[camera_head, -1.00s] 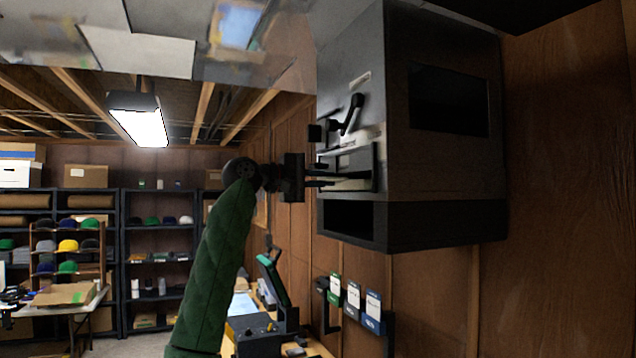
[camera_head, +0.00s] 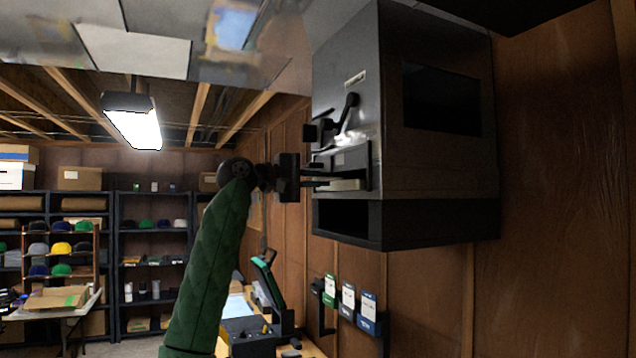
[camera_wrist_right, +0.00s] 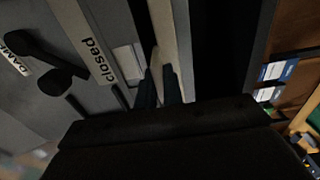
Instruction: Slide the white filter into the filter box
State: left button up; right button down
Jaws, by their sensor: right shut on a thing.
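The filter box (camera_head: 448,165) is a large dark grey metal box on the wood-panelled wall. Its front has an upright slot frame, and the white filter (camera_head: 348,184) shows as a pale edge in the lower part of that slot. How deep the filter sits is hard to tell. My right gripper (camera_head: 318,179) is at the box front with its fingers on the filter's edge. In the right wrist view the fingers (camera_wrist_right: 160,88) close on the long pale filter strip (camera_wrist_right: 170,35). My left gripper is not in view.
A black lever handle (camera_head: 347,112) sits above the slot; the wrist view shows a "closed" label (camera_wrist_right: 102,66) near it. A dark open bay (camera_head: 345,218) lies below the slot. Boxed items (camera_head: 348,303) hang on the wall below. Shelves stand at the back left.

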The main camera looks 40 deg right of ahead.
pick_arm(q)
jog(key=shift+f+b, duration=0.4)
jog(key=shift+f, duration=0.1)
pick_arm(e)
jog(key=shift+x, duration=1.25)
jog(key=c, duration=1.5)
grip_release()
jog(key=shift+o, duration=0.2)
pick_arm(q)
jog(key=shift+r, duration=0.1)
